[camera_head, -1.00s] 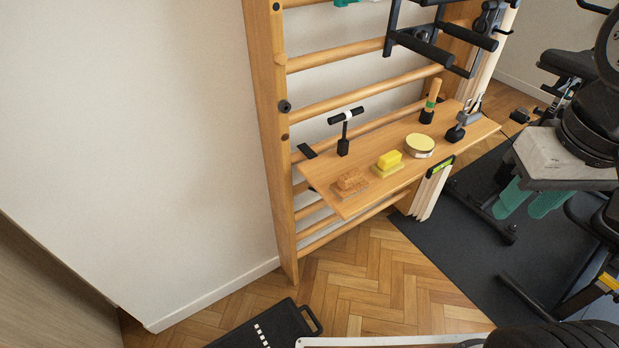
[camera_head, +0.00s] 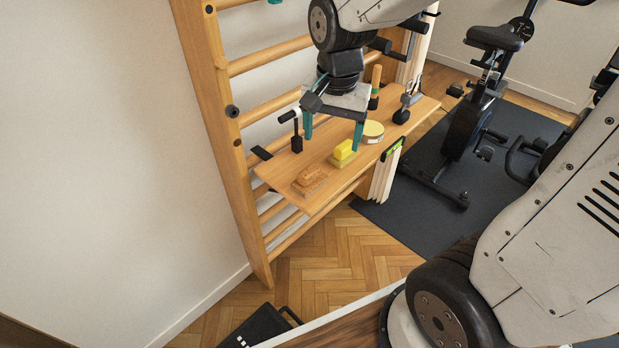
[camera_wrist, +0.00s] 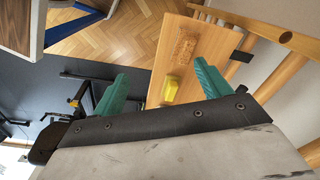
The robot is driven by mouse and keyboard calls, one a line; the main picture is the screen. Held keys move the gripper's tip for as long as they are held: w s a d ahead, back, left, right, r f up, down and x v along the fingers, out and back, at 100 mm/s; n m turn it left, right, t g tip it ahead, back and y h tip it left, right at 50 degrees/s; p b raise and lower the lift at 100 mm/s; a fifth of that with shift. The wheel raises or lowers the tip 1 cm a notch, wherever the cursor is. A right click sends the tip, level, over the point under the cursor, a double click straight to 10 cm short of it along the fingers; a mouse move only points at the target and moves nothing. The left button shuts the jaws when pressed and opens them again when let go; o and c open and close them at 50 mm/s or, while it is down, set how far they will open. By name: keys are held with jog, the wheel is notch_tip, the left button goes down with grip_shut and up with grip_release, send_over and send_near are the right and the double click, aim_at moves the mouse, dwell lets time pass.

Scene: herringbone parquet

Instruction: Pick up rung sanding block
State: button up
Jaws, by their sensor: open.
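A tan, cork-like block (camera_head: 310,176), which looks like the sanding block, lies on a thin brown pad near the front left corner of the wooden shelf (camera_head: 282,168). In the wrist view the tan block (camera_wrist: 187,44) shows beyond the fingertips. A yellow block (camera_head: 344,149) sits to its right on a pale yellow base; in the wrist view it (camera_wrist: 171,88) shows between the fingers. My gripper (camera_head: 332,142) points down above the shelf, behind and above the yellow block in the picture. Its teal fingers are apart and empty, also in the wrist view (camera_wrist: 160,72).
A round tin (camera_head: 372,132), a black T-handled tool (camera_head: 296,138), a wooden-handled tool (camera_head: 375,88) and a metal clamp-like tool (camera_head: 405,105) stand on the shelf. Wall bars (camera_head: 215,110) rise behind it. An exercise bike (camera_head: 478,110) stands right.

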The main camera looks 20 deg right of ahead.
aim_at(310, 170)
jog(key=w+f+m, duration=0.1)
jog(key=w+f, duration=0.1)
jog(key=f, duration=0.1)
jog(key=w+a+f+m, duration=0.1)
jog(key=w+f+m, duration=0.1)
jog(key=w+f, duration=0.1)
jog(key=w+a+f+m, duration=0.1)
jog(key=w+f+m, duration=0.1)
jog(key=w+f, duration=0.1)
jog(key=shift+f+g, duration=0.3)
jog(key=shift+f, duration=0.5)
jog(key=f, duration=0.7)
jog(key=shift+w+d+f, duration=0.1)
jog(key=shift+d+f, duration=0.3)
jog(key=shift+c, duration=0.3)
jog(key=c, duration=1)
